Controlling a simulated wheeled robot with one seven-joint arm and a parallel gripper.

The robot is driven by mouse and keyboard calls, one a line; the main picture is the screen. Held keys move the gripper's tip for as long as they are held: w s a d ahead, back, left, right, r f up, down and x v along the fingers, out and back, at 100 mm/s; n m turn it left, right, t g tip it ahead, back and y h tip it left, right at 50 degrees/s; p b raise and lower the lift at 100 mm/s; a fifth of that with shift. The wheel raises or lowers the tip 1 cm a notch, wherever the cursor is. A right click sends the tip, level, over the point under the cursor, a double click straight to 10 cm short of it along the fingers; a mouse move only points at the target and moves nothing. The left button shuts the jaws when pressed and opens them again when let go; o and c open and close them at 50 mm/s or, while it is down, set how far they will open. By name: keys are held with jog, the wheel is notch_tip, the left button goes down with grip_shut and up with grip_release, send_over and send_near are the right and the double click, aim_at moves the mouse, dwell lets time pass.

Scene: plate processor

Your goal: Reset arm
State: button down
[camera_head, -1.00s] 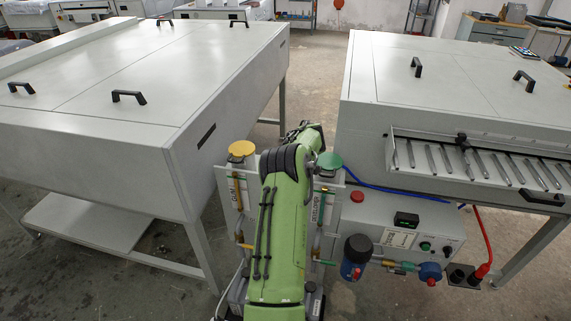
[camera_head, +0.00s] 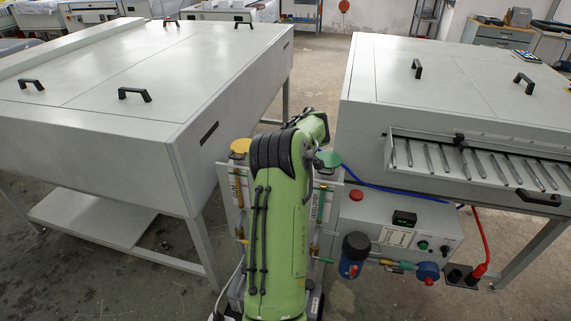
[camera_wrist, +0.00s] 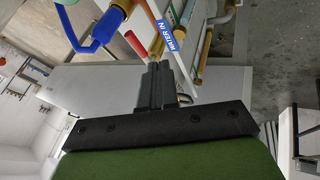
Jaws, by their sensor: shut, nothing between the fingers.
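My green arm stands in the middle of the head view, folded upward between the two machines; its end is hidden behind the arm links there. In the wrist view my gripper (camera_wrist: 158,72) is shut, its two dark fingers together with nothing between them. I cannot tell from this view how far the fingertips are from the pipes.
A large grey machine (camera_head: 100,140) stands at left and the plate processor (camera_head: 470,90) at right. Close beside my arm are a yellow-capped container (camera_head: 240,146), a green-capped container (camera_head: 328,158), a blue filter (camera_head: 354,255) and a red hose (camera_head: 483,245). Bare floor shows between the machines.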

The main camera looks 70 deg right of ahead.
jog(key=shift+s+v, duration=0.2)
jog(key=shift+v, duration=1.5)
jog(key=shift+a, duration=0.1)
